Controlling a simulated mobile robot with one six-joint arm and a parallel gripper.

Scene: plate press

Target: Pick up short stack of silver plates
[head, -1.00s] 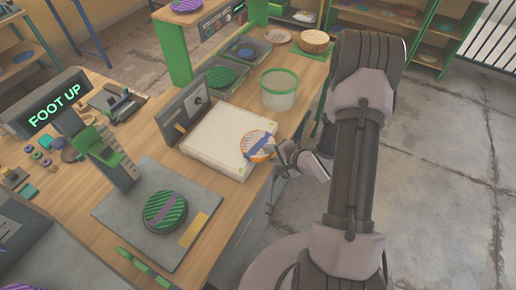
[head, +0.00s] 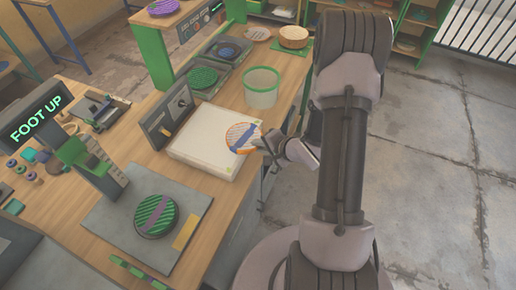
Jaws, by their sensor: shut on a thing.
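A short round stack (head: 241,136) with a pale and orange ridged top and a blue-purple band across it is over the right part of a white box-like platform (head: 196,147). I see no plainly silver stack. My gripper (head: 264,143) is shut on the right edge of this banded stack. The stack looks tilted and slightly above the platform, but any gap under it is hard to tell. The fingers are small and partly hidden by the wrist.
A green ridged disc stack (head: 156,215) sits on a grey plate at the front. A green-rimmed clear tub (head: 262,88) and trays of discs (head: 204,80) stand behind the platform. A grey upright panel (head: 170,110) borders its left side. Open floor lies right.

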